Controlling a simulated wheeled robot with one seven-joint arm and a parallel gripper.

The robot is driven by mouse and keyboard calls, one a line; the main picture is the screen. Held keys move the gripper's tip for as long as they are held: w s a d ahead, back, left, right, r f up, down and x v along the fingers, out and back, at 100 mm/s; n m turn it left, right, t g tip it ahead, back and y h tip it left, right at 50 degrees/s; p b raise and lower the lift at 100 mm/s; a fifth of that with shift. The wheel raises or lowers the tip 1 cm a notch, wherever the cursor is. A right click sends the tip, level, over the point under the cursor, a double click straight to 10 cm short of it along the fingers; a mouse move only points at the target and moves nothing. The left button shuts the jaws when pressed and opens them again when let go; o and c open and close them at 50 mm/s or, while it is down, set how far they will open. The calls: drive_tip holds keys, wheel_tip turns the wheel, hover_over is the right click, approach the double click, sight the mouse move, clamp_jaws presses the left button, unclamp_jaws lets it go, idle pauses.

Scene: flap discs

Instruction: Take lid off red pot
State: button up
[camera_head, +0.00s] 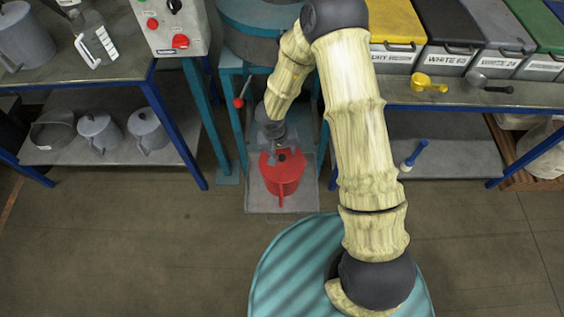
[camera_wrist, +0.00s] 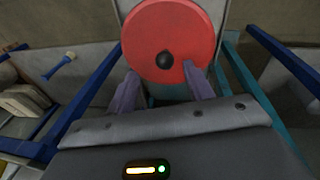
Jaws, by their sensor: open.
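The red pot (camera_head: 283,178) stands on a grey plate in the blue-green frame at the centre of the head view, with its handle toward the front. Its round red lid (camera_wrist: 160,25) with a black knob (camera_wrist: 165,60) fills the top of the wrist view; the lid (camera_head: 279,161) appears to be on the pot. My gripper (camera_wrist: 160,92) is open, with its two fingers apart and the knob just beyond and between their tips in the picture. I cannot tell the exact gap to the knob. In the head view my wrist partly hides the lid.
Blue table legs and the blue-green frame (camera_head: 240,130) stand close on both sides. Grey pots (camera_head: 99,131) sit on the left lower shelf. A red-knobbed lever (camera_head: 239,102) is left of my wrist. A yellow scoop (camera_head: 429,83) lies on the right table. The floor in front is clear.

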sight(281, 156)
drive_tip(key=f+b, duration=0.1)
drive_tip(key=f, duration=0.1)
drive_tip(key=w+f+b, duration=0.1)
drive_tip(key=f+b, duration=0.1)
drive_tip(key=f, duration=0.1)
drive_tip(key=shift+f, duration=0.1)
drive_tip(key=shift+c, duration=0.2)
drive_tip(key=c, duration=1.1)
